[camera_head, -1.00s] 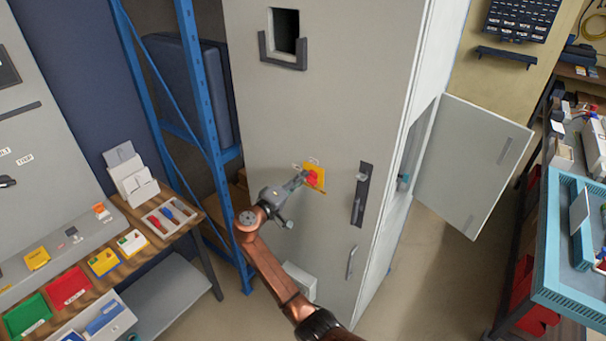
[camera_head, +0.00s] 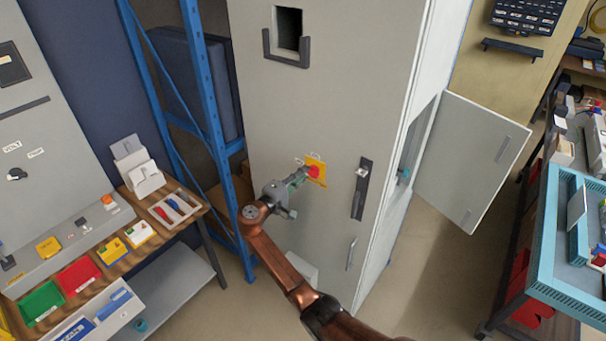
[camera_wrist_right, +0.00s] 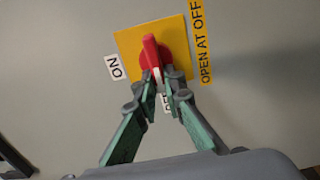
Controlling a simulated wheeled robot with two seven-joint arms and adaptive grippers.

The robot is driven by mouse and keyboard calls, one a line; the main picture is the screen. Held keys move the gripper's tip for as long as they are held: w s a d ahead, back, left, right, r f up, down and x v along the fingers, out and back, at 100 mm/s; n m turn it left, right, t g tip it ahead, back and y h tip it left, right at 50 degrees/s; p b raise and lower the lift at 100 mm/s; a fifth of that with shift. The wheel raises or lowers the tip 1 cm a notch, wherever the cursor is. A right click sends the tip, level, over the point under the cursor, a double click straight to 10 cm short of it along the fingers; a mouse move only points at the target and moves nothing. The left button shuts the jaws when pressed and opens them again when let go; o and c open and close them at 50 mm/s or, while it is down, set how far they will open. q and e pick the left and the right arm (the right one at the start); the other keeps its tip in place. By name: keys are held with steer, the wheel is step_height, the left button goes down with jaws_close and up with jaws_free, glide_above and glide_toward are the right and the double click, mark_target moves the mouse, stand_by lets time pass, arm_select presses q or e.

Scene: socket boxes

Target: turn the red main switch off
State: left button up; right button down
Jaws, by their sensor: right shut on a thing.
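The red main switch (camera_head: 314,172) sits on a yellow plate (camera_head: 322,164) on the front of the tall grey cabinet. In the right wrist view the red handle (camera_wrist_right: 150,52) stands roughly upright on its yellow plate (camera_wrist_right: 179,39), with its white-marked lower end between my fingertips. An ON label (camera_wrist_right: 115,68) is left of the plate; a lower label is mostly hidden behind my fingers. My right gripper (camera_head: 303,177) is shut on the handle; its fingers also show in the wrist view (camera_wrist_right: 161,85). My left gripper is out of view.
A yellow OPEN AT OFF strip (camera_wrist_right: 202,42) is beside the plate. A dark door handle (camera_head: 362,188) is right of the switch. A side door (camera_head: 472,160) stands open. A blue rack (camera_head: 215,130) and a bench with coloured bins (camera_head: 80,273) are at left.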

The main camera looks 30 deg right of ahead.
steer(key=c, duration=2)
jaws_free()
steer(key=v, duration=1.2)
steer(key=shift+f, duration=0.1)
